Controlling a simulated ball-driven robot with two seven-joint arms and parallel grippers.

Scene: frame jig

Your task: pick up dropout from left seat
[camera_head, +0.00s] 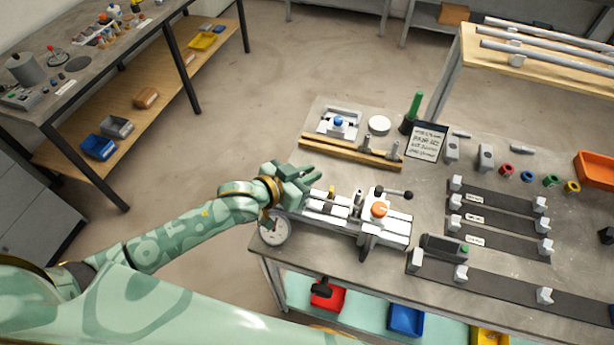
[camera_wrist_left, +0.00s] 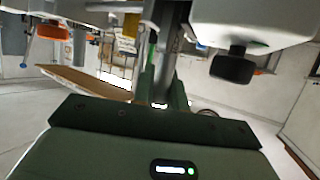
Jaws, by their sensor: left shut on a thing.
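My left gripper (camera_head: 308,176) is at the left end of the frame jig (camera_head: 340,212), by its left seat. My right gripper is not in view.
A round dial (camera_head: 274,231) sits at the bench's left edge, close under my left wrist. Behind the jig are a wooden rail (camera_head: 350,150), a blue-knobbed fixture (camera_head: 339,123), a green bottle-like post (camera_head: 412,112) and a sign (camera_head: 427,141). Dark strips with blocks (camera_head: 495,215) fill the right.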

